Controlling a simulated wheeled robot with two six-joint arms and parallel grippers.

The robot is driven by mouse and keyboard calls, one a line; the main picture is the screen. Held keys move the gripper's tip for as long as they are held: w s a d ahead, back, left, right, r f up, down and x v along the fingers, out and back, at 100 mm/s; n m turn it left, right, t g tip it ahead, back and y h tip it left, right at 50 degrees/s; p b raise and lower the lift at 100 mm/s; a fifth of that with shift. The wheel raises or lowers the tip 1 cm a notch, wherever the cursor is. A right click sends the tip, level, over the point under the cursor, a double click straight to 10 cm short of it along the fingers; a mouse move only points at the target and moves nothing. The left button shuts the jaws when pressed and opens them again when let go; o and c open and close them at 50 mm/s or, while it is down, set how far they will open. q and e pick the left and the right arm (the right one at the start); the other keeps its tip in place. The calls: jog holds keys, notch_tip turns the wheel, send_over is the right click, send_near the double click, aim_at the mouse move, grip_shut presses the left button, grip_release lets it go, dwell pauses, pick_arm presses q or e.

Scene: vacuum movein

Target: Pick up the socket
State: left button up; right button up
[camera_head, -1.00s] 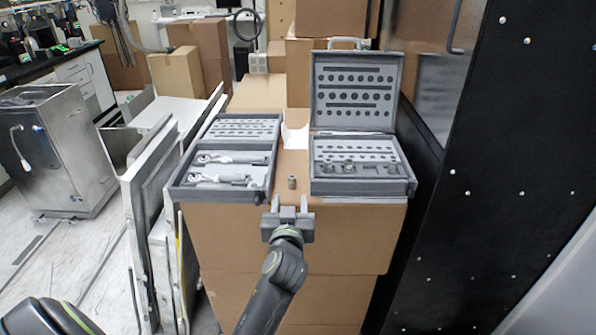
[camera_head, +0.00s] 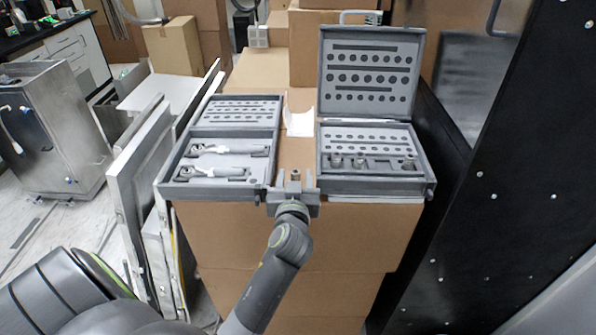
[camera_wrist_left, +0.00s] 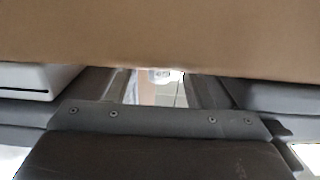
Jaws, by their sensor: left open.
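A small metal socket (camera_head: 296,175) stands on the front edge of the cardboard box (camera_head: 330,235), between two tool cases. My left gripper (camera_head: 296,181) is at that edge with its jaws open. In the head view the socket shows between the two fingers; I cannot tell whether they touch it. The left wrist view shows the brown box face (camera_wrist_left: 160,35) close above my gripper, and the socket cannot be made out there. My right gripper is not in view.
An open grey case (camera_head: 168,188) with ratchets lies left of the socket. Another open case (camera_head: 375,186) with sockets (camera_head: 360,161) in it stands right, its lid raised. A black panel (camera_head: 500,200) stands at the right. Flat panels (camera_head: 140,185) lean at the left.

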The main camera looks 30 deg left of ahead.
pick_arm(q)
jog(key=shift+s+d+r, duration=0.15)
jog(key=shift+s, duration=0.05)
jog(key=shift+c, duration=0.5)
jog(key=c, duration=0.5)
jog(key=shift+c, duration=1.1)
grip_shut()
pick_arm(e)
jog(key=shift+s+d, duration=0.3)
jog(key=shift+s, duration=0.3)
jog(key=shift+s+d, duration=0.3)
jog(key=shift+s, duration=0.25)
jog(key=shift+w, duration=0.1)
